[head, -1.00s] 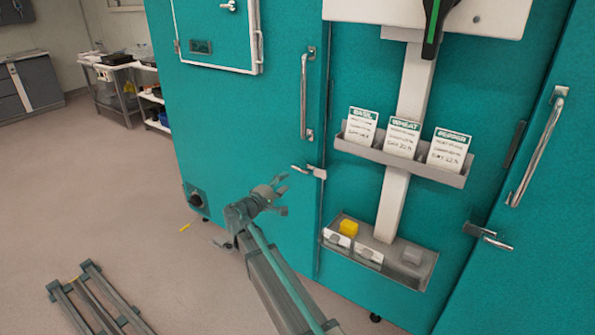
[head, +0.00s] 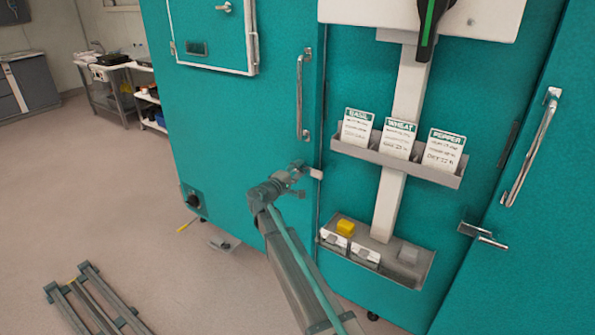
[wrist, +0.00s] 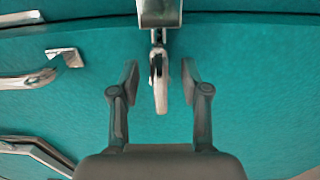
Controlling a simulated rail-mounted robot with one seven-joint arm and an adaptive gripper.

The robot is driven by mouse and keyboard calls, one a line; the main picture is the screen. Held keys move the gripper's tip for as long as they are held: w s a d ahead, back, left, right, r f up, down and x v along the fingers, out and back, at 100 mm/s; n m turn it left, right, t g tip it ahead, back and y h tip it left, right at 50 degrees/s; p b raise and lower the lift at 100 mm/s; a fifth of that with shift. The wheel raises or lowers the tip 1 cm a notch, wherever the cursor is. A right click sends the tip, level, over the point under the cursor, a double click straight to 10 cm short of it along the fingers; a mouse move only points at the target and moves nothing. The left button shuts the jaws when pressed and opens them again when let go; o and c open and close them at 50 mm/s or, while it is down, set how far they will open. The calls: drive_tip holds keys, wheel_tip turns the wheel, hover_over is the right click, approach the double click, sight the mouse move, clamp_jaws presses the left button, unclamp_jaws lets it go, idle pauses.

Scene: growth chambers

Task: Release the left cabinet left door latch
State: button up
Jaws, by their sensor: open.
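The metal door latch (head: 316,173) is on the right edge of the teal left cabinet door (head: 225,130), below its vertical handle (head: 303,95). My gripper (head: 300,176) is at the latch and hides most of it in the head view. In the wrist view, the latch lever (wrist: 158,84) points down from its bracket (wrist: 160,10), between the two spread fingers of my gripper (wrist: 160,74). Gaps show on both sides of the lever, so the fingers are open around it and not visibly touching it.
A holder with seed cards (head: 440,176) and a lower tray (head: 418,268) with a yellow block (head: 345,227) stand right of the latch. Another cabinet handle (head: 532,145) and latch (head: 482,236) are farther right.

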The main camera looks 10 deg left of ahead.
clamp_jaws()
drive_tip(key=shift+d, duration=0.15)
idle(0.4)
